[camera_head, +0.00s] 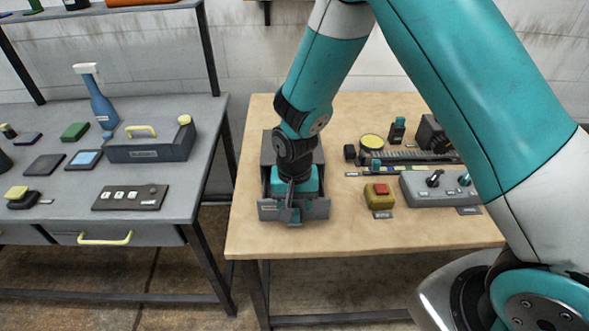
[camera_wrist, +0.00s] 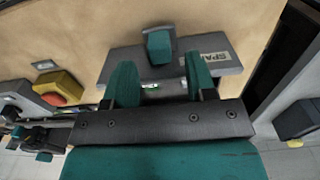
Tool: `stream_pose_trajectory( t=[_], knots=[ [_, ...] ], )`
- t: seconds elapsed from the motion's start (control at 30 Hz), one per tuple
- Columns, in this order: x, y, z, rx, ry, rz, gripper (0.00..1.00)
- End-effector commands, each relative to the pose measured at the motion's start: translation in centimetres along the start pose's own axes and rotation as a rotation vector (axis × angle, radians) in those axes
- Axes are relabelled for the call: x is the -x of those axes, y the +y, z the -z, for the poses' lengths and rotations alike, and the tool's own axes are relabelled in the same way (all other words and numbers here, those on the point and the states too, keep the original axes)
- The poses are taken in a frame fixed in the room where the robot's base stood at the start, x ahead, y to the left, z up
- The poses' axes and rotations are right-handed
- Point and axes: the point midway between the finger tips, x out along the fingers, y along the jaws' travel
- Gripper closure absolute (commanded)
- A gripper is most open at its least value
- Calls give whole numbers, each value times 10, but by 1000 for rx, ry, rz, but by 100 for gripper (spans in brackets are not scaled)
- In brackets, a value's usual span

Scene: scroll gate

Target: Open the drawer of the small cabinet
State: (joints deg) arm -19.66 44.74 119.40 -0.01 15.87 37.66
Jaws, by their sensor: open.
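The small dark grey cabinet (camera_head: 268,150) stands at the left of the wooden table. Its drawer (camera_head: 318,208) appears pulled out toward the front, its side walls showing past the body. In the wrist view, the drawer front (camera_wrist: 190,47) carries a teal handle (camera_wrist: 159,47) and a pale label, partly hidden. A small green and white patch shows behind the front. My gripper (camera_head: 292,204) points down over the drawer and hides much of it. In the wrist view, my gripper (camera_wrist: 160,80) has two teal fingers spread apart, with the handle beyond their tips; contact is unclear.
A yellow box with a red button (camera_head: 381,194) and a grey switch panel (camera_head: 430,188) lie right of the cabinet. A grey workbench (camera_head: 60,215) with a blue bottle and a toolbox stands left, across a gap. The table's front strip (camera_head: 370,235) is clear.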

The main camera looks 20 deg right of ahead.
Motion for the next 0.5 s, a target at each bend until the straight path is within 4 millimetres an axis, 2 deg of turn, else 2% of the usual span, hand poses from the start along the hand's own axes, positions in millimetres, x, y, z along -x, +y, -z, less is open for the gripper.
stream_pose_trajectory(
  t=[0.3,0.5],
  knots=[
    [82,-1,1,0,6,5,49],
    [120,-1,0,0,4,3,49]
  ],
)
